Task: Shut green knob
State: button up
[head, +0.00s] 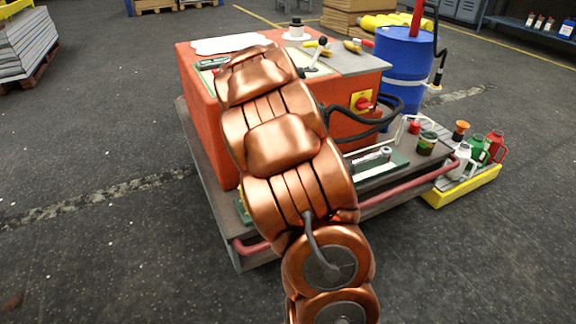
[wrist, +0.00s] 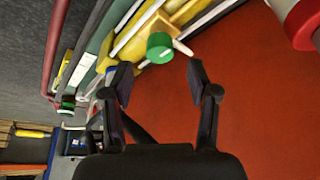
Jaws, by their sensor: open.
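The green knob (wrist: 160,47) is a short round cylinder, seen in the wrist view at top centre. It sits against a yellow block (wrist: 150,30), with a pale bar (wrist: 182,47) sticking out beside it. My gripper (wrist: 159,75) is open and empty. Its two dark fingers are spread, and the knob shows between and beyond their tips, apart from them. In the head view my copper arm covers the middle of the picture, and my gripper and the green knob cannot be made out there.
An orange-red cabinet (head: 205,130) stands on a grey cart (head: 225,215) with a red rail (head: 405,187). A red switch (head: 364,103), black hoses (head: 365,125) and a blue drum (head: 404,60) are at right. A yellow tray (head: 465,188) holds cans.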

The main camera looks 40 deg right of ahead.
jog(key=v, duration=0.8)
jog(key=shift+d, duration=0.1)
jog(key=s+a+r+n+y+p, duration=0.1)
jog(key=s+a+r+n+p, duration=0.15)
jog(key=a+r+p, duration=0.35)
jog(key=s+a+r+n+g+y+p, duration=0.1)
jog(key=s+a+r+p, duration=0.3)
jog(key=a+r+p, duration=0.15)
jog(key=s+a+r+n+y+p, duration=0.1)
jog(key=s+a+r+n+p, duration=0.15)
jog(key=a+r+p, duration=0.35)
jog(key=s+a+r+n+g+p, duration=0.1)
jog(key=s+a+r+n+p, duration=0.2)
jog(key=s+a+r+p, duration=0.4)
jog(key=s+a+r+n+g+y+p, duration=0.1)
jog(key=s+a+r+n+p, duration=0.3)
jog(key=s+a+r+p, duration=0.4)
jog(key=s+p, duration=0.1)
jog(key=s, duration=0.3)
jog(key=shift+a+r+g, duration=0.2)
jog(key=shift+r+g, duration=0.15)
jog(key=shift+g, duration=0.05)
